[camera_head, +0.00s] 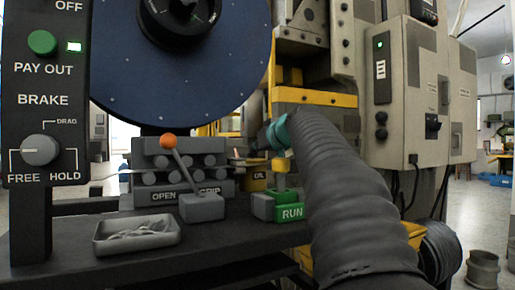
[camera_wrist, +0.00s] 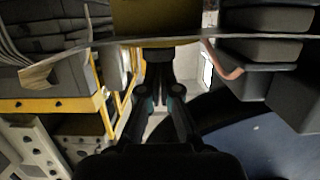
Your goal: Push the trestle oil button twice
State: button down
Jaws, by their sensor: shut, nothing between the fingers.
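A yellow block marked OIL (camera_head: 257,178) stands behind the green RUN box, partly hidden. I cannot make out its button in the head view. In the wrist view a yellow block (camera_wrist: 155,18) fills the top middle, with a dark piece (camera_wrist: 158,55) below it, in line with my fingertips. My gripper (camera_wrist: 159,88) is shut and empty, close to that dark piece; I cannot tell whether they touch. In the head view my arm comes from the lower right, and my gripper (camera_head: 262,138) is small and dark beyond the teal ring, above the OIL block.
The RUN box (camera_head: 290,212) with a yellow-topped lever (camera_head: 281,167) stands beside my arm. An orange-knobbed lever (camera_head: 168,142), rollers (camera_head: 180,178) and a grey tray (camera_head: 137,236) lie left. A blue reel (camera_head: 180,70) and grey cabinet (camera_head: 405,90) flank the space.

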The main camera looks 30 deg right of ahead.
notch_tip(320, 180, up, 4)
jog(key=p, duration=0.3)
jog(key=shift+f, duration=0.1)
jog(key=shift+s+r, duration=0.15)
jog(key=shift+r, duration=0.15)
jog(key=b+v, duration=0.1)
jog(key=v, duration=0.8)
jog(key=shift+s, duration=0.35)
jog(key=shift+f, duration=0.1)
dwell(1.3)
